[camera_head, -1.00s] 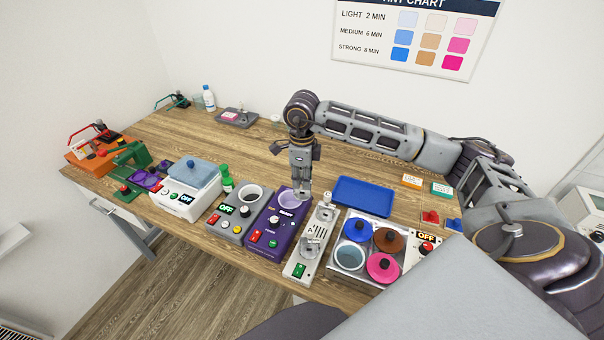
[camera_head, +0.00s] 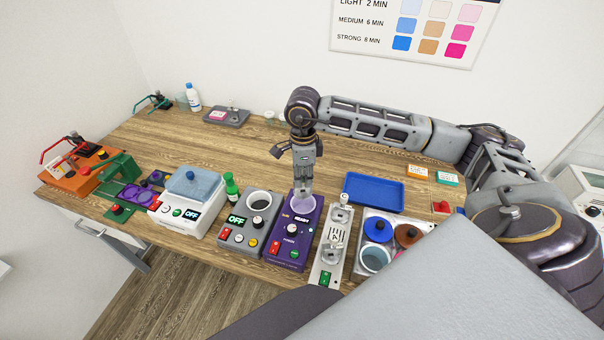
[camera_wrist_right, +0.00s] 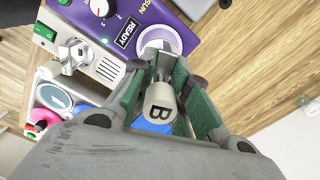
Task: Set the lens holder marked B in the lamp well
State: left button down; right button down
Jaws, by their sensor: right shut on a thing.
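My right gripper (camera_head: 303,188) points down over the lavender lamp well (camera_head: 304,204) of the purple lamp unit (camera_head: 290,241). In the right wrist view its green-padded fingers (camera_wrist_right: 160,92) are shut on a pale grey, round lens holder (camera_wrist_right: 159,106) marked B. The letter faces the camera. The well's pale ring (camera_wrist_right: 170,38) shows just beyond the holder, on the unit labelled SUN with a READY display. I cannot tell whether the holder's lower end is above the rim or inside it. My left gripper is not in view.
A narrow pale unit (camera_head: 328,262) stands just right of the lamp unit, and a grey unit (camera_head: 236,240) reading OFF just left. A blue tray (camera_head: 373,192) lies behind on the right.

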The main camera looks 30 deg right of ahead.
aim_at(303, 179)
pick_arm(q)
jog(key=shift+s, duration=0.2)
pick_arm(e)
jog(key=shift+s, duration=0.1)
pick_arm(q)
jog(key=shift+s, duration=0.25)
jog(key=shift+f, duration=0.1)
pick_arm(e)
jog(key=shift+f, duration=0.2)
